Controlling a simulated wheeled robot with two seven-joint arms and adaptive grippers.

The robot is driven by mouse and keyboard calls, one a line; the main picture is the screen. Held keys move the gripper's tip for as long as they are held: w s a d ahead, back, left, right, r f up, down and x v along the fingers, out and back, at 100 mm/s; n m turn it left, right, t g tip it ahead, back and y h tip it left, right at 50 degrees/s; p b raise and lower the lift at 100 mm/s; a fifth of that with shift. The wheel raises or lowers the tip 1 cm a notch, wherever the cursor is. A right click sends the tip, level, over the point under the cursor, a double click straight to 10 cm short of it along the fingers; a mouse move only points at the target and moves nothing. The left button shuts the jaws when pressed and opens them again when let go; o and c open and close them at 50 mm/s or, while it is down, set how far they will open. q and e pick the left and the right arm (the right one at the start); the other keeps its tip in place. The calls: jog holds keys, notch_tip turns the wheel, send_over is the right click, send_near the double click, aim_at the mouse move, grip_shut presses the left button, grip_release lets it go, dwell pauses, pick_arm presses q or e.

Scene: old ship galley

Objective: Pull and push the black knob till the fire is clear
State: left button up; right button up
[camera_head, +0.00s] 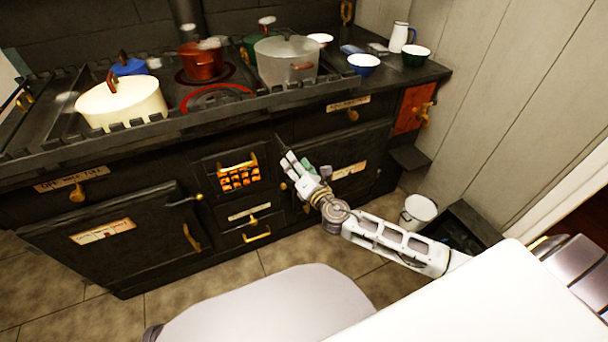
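The black range has a small fire grate (240,178) in its middle, with orange glowing coals behind dark bars. A brass rail runs across the top of the grate. Below it are a pale label, a small brass knob (253,220) and a brass handle (257,237). I cannot make out a black knob for certain against the dark front. My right gripper (294,163) is just right of the grate, in front of the range. Its fingers point up and left, and I cannot tell whether they are open or touch anything. My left gripper is out of view.
A cream pot (122,104), red pot (203,62) and grey pot (287,62) stand on the range top. A blue bowl (363,64) sits at its right end. A white bucket (418,212) stands on the floor at right. Tiled floor is clear before the range.

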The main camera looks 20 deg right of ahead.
jog(key=shift+s+d, duration=0.15)
jog(key=shift+s, duration=1.05)
jog(key=shift+s+d, duration=0.1)
jog(key=shift+s, duration=1.1)
